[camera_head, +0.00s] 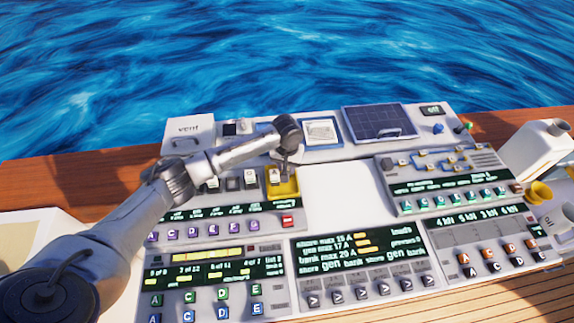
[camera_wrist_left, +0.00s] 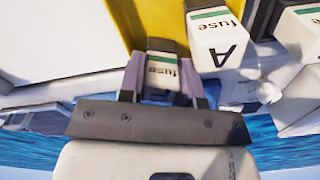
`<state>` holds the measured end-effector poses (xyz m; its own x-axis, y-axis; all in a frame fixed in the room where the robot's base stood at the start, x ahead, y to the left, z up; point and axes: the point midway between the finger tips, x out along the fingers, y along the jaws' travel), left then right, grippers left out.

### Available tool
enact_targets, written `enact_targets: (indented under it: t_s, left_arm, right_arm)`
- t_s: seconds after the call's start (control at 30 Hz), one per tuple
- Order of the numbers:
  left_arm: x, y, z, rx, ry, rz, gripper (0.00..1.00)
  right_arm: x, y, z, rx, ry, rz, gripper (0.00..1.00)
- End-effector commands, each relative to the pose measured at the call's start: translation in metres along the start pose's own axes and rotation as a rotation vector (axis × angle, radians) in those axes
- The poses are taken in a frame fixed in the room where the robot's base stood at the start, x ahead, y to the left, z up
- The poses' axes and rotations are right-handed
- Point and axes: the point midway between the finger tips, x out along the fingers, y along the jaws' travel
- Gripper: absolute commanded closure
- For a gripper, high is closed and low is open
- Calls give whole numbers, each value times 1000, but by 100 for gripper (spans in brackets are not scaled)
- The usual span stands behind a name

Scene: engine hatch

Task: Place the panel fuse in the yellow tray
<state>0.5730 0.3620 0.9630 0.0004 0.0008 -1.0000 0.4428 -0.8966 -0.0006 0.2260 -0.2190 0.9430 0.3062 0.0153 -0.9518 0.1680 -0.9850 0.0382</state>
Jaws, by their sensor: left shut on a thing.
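My left gripper (camera_head: 287,160) reaches down over the upper left panel. In the left wrist view my left gripper (camera_wrist_left: 160,82) is shut on a small white fuse (camera_wrist_left: 160,72) with a green stripe, one finger on each side. A yellow piece (camera_head: 288,188), the only tray-like yellow thing by the gripper, is right under it. The yellow surface (camera_wrist_left: 150,20) also lies close behind the held fuse in the wrist view. I cannot tell whether the fuse touches it. Another white fuse (camera_wrist_left: 218,40) marked A stands beside the gripper. My right gripper is out of view.
More white fuses (camera_head: 250,178) stand in a row left of the yellow piece. A red button (camera_head: 288,221) is below it. A bare white surface (camera_head: 340,210) lies to the right. Yellow cups (camera_head: 541,193) are at the far right.

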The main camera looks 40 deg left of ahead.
Motion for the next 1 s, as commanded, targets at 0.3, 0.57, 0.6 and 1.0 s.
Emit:
enact_targets:
  t_s: [0.3,0.57,0.6,1.0]
  left_arm:
    - [2,0,0,-1,-1,0,60]
    - [2,0,0,-1,0,0,43]
    - [2,0,0,-1,0,0,43]
    - [-33,0,-1,-1,3,2,43]
  right_arm:
    - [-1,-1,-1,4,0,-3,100]
    - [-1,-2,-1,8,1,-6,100]
    - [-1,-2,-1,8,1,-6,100]
    - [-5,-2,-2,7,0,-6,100]
